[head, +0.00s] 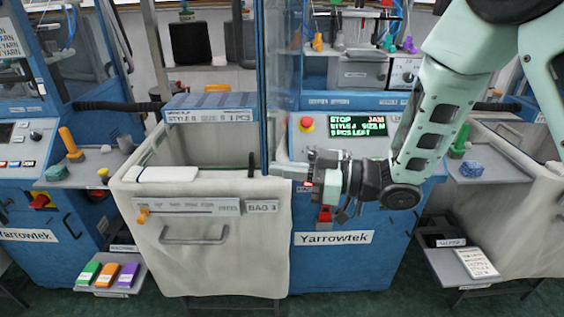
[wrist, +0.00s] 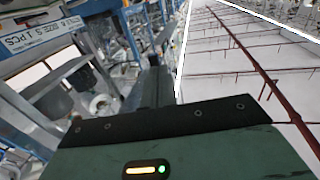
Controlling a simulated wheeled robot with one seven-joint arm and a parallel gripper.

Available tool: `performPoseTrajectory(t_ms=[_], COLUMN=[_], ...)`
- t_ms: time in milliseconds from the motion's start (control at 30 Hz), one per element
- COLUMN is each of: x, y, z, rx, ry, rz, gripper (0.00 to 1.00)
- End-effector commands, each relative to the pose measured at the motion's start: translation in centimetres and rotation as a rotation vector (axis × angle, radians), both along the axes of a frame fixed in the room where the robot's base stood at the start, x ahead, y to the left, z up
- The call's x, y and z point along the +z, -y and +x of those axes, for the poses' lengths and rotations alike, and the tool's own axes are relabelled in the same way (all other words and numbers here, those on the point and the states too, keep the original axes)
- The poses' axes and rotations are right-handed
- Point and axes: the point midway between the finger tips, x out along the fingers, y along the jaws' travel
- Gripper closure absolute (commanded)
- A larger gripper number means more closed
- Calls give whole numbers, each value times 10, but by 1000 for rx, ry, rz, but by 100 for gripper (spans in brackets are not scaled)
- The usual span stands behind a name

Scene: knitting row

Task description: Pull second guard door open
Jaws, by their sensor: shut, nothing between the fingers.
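A clear guard door panel with a blue frame (head: 263,80) stands upright at the middle machine in the head view. It is seen nearly edge-on, and its lower end is just above the cloth bin's right side. My gripper (head: 282,168) is shut and empty, pointing left at the lower end of this frame. Whether its tips touch the frame, I cannot tell. The middle machine's display (head: 346,120) reads STOP and JAM. In the wrist view my gripper's dark finger (wrist: 152,88) points up past blue machine framing; the door's handle cannot be made out.
A cream cloth bin (head: 210,265) labelled BAG stands in front of the middle machine, with a handle on its front. A small shelf with coloured boxes (head: 108,275) is at left. Another shelf with a white card (head: 476,263) is at right. Green floor shows in front.

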Motion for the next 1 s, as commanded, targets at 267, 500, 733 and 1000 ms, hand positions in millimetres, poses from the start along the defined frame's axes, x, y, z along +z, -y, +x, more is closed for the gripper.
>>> performPoseTrajectory(t_ms=[267,500,733,1000], x=[0,0,-2,-5], y=[-6,-7,-33,-106], z=[2,2,5,27], rx=[-1,-3,-50,-203], ry=[0,0,0,0], rz=[0,0,1,5], gripper=[100,100,100,100])
